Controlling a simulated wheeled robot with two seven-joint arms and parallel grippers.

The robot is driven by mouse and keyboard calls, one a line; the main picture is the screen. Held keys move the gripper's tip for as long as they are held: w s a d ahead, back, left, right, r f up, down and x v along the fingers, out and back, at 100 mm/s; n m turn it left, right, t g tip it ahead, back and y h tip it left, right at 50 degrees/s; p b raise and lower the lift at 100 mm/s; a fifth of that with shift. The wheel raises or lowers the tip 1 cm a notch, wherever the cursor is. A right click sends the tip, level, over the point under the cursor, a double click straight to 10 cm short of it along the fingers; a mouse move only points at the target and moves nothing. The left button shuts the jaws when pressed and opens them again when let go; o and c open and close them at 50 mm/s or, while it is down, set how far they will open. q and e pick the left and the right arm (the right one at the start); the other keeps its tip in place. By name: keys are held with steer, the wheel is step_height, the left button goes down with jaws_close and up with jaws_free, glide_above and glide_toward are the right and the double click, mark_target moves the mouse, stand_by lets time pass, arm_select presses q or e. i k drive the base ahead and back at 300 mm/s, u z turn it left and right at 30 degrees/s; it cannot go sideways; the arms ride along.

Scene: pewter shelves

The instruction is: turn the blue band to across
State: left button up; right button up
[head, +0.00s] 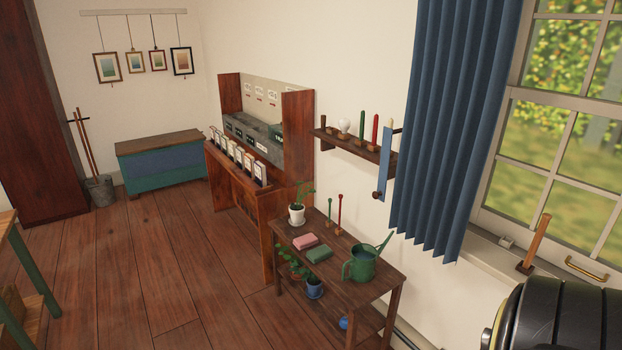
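A narrow light-blue band (385,175) is on the wall at the right end of the small wall shelf, just left of the curtain. It stands upright, its long side running up and down. A round brown knob (376,194) shows at its lower left edge. Whether the band is fixed to the knob I cannot tell. Neither of my grippers is in view. A black rounded part of my own body fills the lower right corner.
The wall shelf (340,142) holds candles and a white bulb-like thing. A blue curtain (450,120) hangs close right of the band. Below stands a wooden table (357,292) with a plant, green watering can (362,264) and pink and green blocks. Open floor (150,270) lies left.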

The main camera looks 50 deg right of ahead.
mark_target(380, 194)
steer(key=z, duration=0.05)
steer(key=i, duration=2)
steer(key=z, duration=1.25)
steer(key=i, duration=1.1)
steer(key=z, duration=1.25)
